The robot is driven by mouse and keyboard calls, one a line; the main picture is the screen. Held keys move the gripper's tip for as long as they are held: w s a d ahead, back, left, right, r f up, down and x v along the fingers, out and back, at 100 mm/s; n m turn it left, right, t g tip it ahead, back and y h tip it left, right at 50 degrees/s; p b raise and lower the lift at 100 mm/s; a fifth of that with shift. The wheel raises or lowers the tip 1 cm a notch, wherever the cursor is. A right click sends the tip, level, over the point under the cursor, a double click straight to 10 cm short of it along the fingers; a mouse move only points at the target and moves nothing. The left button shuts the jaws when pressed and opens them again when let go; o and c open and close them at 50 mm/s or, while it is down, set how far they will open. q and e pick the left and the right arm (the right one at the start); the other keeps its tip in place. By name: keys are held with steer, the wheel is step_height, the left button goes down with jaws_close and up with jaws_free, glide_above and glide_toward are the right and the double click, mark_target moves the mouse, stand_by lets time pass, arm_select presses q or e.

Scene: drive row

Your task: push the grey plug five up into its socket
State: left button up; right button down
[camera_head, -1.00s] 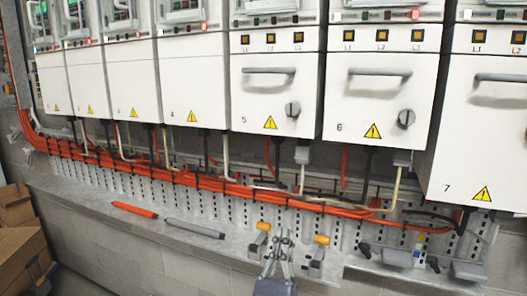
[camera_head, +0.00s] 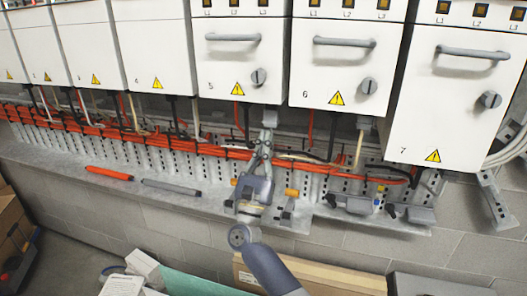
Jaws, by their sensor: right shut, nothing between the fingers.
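Drive 5 (camera_head: 232,66) is a white cabinet with a grey handle and a warning triangle. The grey plug five (camera_head: 269,118) is a small grey block under its lower right edge. A gap between plug and cabinet cannot be made out clearly. The socket itself is hidden under the cabinet. My right gripper (camera_head: 267,138) points upward from below, its fingers shut and empty. Its tips are right under the plug and appear to touch or nearly touch it. My left gripper is not in view.
Orange cables (camera_head: 110,137) run along the perforated rail behind the gripper. A grey plug (camera_head: 364,122) hangs under drive 6 (camera_head: 347,75). An orange pen-like tool (camera_head: 109,173) and a grey one (camera_head: 171,187) lie on the ledge. A cardboard box (camera_head: 330,278) stands below.

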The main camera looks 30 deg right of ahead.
mark_target(267, 126)
steer(key=shift+r, duration=0.5)
steer(key=shift+r, duration=1.25)
